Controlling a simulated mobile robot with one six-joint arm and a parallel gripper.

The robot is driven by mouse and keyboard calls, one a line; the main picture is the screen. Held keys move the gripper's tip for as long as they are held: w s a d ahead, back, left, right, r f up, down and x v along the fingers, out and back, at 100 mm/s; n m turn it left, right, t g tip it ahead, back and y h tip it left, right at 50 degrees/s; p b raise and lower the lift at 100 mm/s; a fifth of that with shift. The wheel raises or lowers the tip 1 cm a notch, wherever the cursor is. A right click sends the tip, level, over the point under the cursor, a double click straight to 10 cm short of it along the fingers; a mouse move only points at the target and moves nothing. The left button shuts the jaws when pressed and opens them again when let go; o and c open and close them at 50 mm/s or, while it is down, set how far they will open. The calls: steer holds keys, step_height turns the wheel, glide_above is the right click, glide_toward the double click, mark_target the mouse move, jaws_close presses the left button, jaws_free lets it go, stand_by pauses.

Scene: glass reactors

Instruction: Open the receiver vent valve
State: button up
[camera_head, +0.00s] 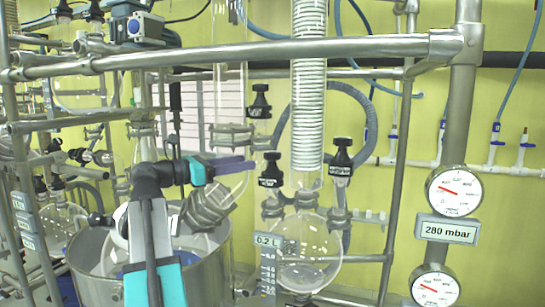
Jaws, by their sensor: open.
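Three black-knobbed valves stand around the glass column: an upper one (260,101), a lower left one (270,169) and a right one (342,157). Their small labels are too small to read, so I cannot tell which is the receiver vent valve. The round glass receiver (308,258) hangs below the column, with a sign reading 0.2 L beside it. My gripper (246,165), teal with dark purple fingers, points right, its tips just left of the lower left valve in the picture. It looks empty. I cannot tell whether it touches the valve.
A metal pot (95,270) stands behind my arm at lower left. A horizontal steel rail (280,52) crosses above the valves, and an upright post (458,110) stands at right. A sign (447,230) reads 280 mbar, between two dial gauges. A grey hose (285,118) loops behind the column.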

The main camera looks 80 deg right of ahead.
mark_target(273, 158)
steer(key=p+x, duration=0.3)
steer(key=x, duration=0.7)
steer(key=shift+r+p, duration=0.1)
steer(key=shift+p, duration=0.25)
steer(key=shift+s+d, duration=0.45)
steer(key=shift+s, duration=0.05)
